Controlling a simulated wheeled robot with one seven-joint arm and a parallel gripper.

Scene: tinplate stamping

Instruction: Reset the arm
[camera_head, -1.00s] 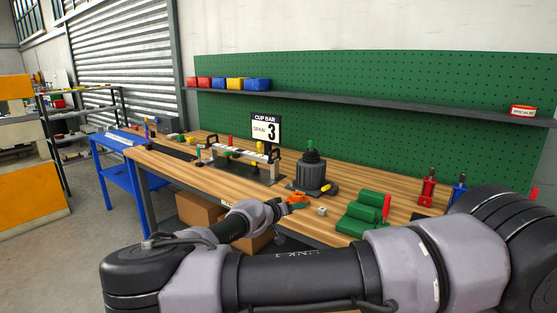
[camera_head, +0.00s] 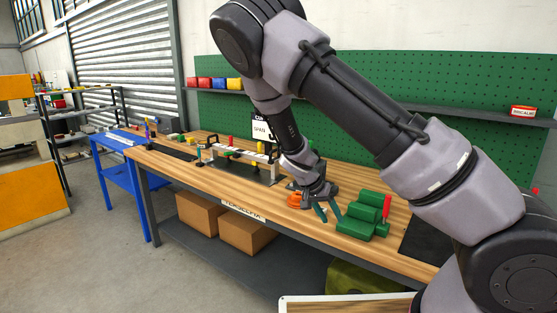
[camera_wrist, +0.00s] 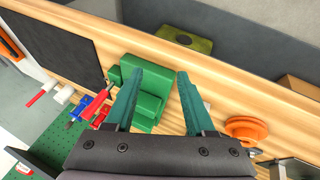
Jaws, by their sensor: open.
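My gripper (camera_head: 328,212) is open and empty above the wooden workbench (camera_head: 262,194), between an orange round part and a green stepped block. Its teal fingers also show in the wrist view (camera_wrist: 163,105), spread apart with nothing between them. The green stepped block (camera_head: 359,218) lies right of the fingers in the head view, and it shows behind the left finger in the wrist view (camera_wrist: 146,108). The orange part (camera_head: 295,200) is just left of the gripper in the head view, and right of the right finger in the wrist view (camera_wrist: 246,130). My arm arches up over the bench.
A bar fixture (camera_head: 240,155) stands further left on the bench. The sign (camera_head: 260,128) behind it is partly hidden by my arm. A red-handled tool (camera_head: 386,208) stands beside the green block. A shelf with bins (camera_head: 235,84) runs along the green pegboard (camera_head: 440,75). Cardboard boxes (camera_head: 247,233) sit below.

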